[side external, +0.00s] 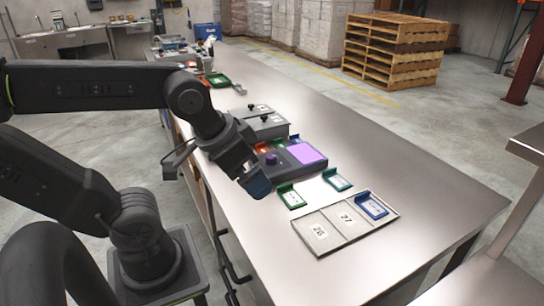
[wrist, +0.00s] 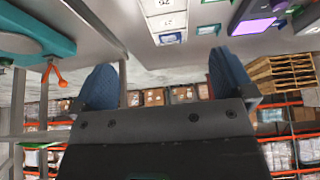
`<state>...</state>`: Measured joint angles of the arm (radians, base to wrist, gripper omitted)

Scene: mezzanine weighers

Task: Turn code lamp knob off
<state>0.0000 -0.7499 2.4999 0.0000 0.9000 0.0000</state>
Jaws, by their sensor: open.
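The code lamp is a dark grey box (side external: 290,160) with a lit purple panel (side external: 307,154) and a small purplish knob (side external: 271,159) at its left end. My gripper (side external: 258,188) is beside the lamp's near left side, with blue fingers, apart from the knob as far as I can tell. In the wrist view my gripper (wrist: 164,78) is open with nothing between its fingers. The lamp's purple panel (wrist: 254,26) shows at the top right there, to the right of the fingers. The knob's angle is too small to read.
A metal tray (side external: 316,246) with labels 28 and 27 and a blue card holder (side external: 373,206) lies in front. A green holder (side external: 291,198) and a teal holder (side external: 337,181) sit between. Grey boxes with black knobs (side external: 265,124) stand behind. The table's right side is clear.

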